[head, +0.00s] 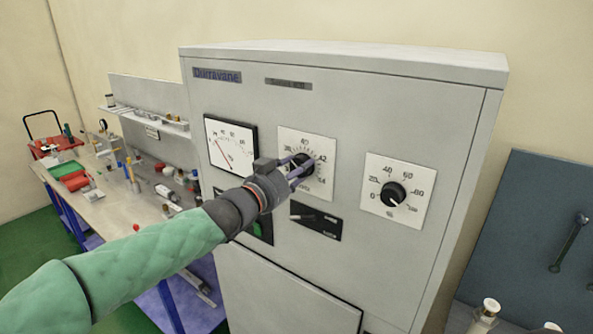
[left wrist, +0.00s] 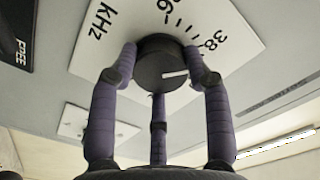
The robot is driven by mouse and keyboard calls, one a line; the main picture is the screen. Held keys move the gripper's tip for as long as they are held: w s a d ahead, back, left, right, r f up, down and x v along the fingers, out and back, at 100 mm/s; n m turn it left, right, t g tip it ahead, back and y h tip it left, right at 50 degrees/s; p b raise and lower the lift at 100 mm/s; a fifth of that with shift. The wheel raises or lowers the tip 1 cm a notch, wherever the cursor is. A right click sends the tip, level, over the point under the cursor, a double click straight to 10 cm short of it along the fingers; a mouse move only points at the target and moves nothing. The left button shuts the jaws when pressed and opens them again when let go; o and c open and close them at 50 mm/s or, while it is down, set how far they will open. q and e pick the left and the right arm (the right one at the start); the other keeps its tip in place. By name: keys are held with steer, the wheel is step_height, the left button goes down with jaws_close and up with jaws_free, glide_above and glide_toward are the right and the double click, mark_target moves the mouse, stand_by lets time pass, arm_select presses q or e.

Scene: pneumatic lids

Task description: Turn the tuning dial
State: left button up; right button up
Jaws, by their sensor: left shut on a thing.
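The tuning dial is a round black knob (head: 302,160) on a white square plate (head: 325,150) with a scale marked around 40 and 42, in the middle of the grey cabinet's front. In the left wrist view the knob (left wrist: 165,62) shows close up, with a white pointer line towards the right, on the side of the 38 mark; "kHz" is printed on the plate. My left gripper (head: 300,167) is shut on the knob, its purple fingers around the rim. The fingers hide part of the knob in the head view. My right gripper is not in view.
A second black knob (head: 394,194) with a percent scale sits to the right. A needle meter (head: 231,145) is to the left, and a dark slotted panel (head: 316,221) lies just below. A cluttered workbench (head: 120,200) stands left of the cabinet (head: 440,135).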

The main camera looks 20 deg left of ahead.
arm_select(q)
steer(key=shift+w+d+f, duration=0.1)
steer(key=shift+f, duration=0.55)
steer(key=o, duration=1)
steer(key=shift+o, duration=0.8)
steer(key=shift+w+r, duration=0.1)
steer(key=shift+r, duration=0.1)
steer(key=v, duration=1.2)
steer(key=shift+r, duration=0.2)
